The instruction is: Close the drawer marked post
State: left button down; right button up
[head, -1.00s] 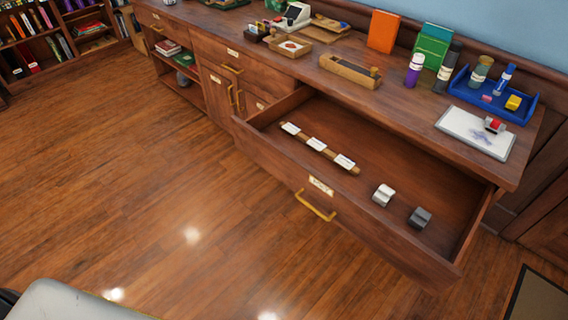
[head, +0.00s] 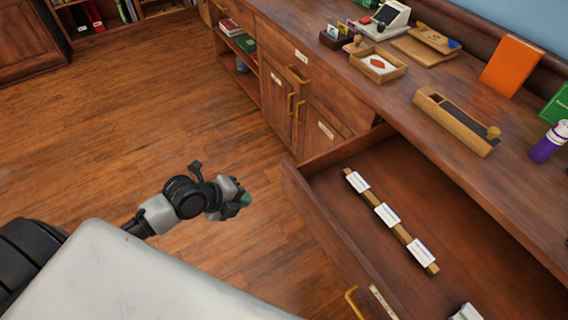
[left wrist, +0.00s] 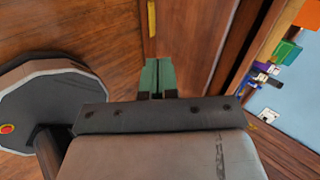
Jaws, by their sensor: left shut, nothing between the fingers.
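A wide wooden drawer (head: 330,236) stands pulled far open from the counter in the head view. Its front carries a pale label (head: 381,302), too small to read, and a brass handle (head: 354,303), cut by the bottom edge. Inside lie a wooden strip with white cards (head: 390,216) and part of a grey-white object (head: 466,312). My left gripper (head: 244,199) is shut and empty, over the floor left of the drawer front, apart from it. The left wrist view shows its green fingertips (left wrist: 158,75) together, with a brass handle (left wrist: 152,18) beyond them. My right gripper is not seen.
The counter top holds a wooden box (head: 456,120), a tray with a red mark (head: 379,64), an orange book (head: 511,65) and a purple bottle (head: 549,142). Closed drawers and cupboard doors (head: 280,105) stand beyond the open drawer. The floor to the left is clear.

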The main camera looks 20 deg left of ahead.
pick_arm(q)
jog(key=r+m, duration=0.1)
send_near(293, 190)
jog(key=x, duration=0.6)
jog(key=shift+s+a+f, duration=0.15)
jog(key=shift+s+f, duration=0.05)
jog(key=shift+w+d+f+p, duration=0.1)
jog(key=shift+w+d+p, duration=0.15)
jog(key=shift+w+p, duration=0.1)
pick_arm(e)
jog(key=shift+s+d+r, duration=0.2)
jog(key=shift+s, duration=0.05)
pick_arm(q)
jog(key=shift+w, duration=0.1)
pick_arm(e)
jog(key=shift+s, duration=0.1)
